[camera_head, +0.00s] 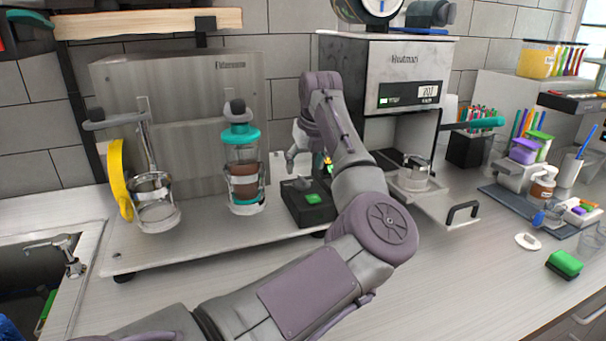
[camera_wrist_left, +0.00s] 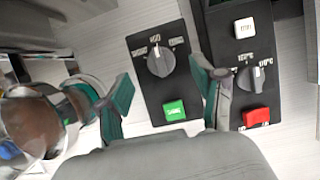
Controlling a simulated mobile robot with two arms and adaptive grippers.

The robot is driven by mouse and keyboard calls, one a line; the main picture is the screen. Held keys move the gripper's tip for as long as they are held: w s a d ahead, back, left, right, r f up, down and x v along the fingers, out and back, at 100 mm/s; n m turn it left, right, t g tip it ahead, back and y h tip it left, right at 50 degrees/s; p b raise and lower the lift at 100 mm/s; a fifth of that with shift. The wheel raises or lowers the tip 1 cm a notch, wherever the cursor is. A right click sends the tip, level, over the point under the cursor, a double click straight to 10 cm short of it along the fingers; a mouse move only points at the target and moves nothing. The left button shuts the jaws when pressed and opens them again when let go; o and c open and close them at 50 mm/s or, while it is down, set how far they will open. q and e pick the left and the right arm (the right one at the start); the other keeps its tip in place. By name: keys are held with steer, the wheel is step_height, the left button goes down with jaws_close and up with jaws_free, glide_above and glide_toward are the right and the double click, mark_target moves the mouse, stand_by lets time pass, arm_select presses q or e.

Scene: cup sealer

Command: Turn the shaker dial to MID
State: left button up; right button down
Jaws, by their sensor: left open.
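The shaker's black control box (camera_head: 303,212) stands on the steel base in the head view. Its grey dial (camera_wrist_left: 160,62) shows in the left wrist view with small labels around it; the top one seems to read MID. I cannot tell surely which label the pointer marks. A green button (camera_wrist_left: 175,110) is below the dial. My left gripper (camera_wrist_left: 164,86) is open, its teal-padded fingers either side of the box in that view, apart from the dial. In the head view the left gripper (camera_head: 309,162) hangs over the box. My right gripper is not in view.
A shaker cup with a teal lid (camera_head: 243,166) stands left of the box. A second black panel (camera_wrist_left: 247,60) with a dial and red button lies close to the right finger. The sealing machine (camera_head: 408,70) stands to the right. The front counter is mostly clear.

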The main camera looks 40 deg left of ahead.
arm_select(q)
steer(key=v, duration=0.7)
steer(key=shift+r, duration=0.2)
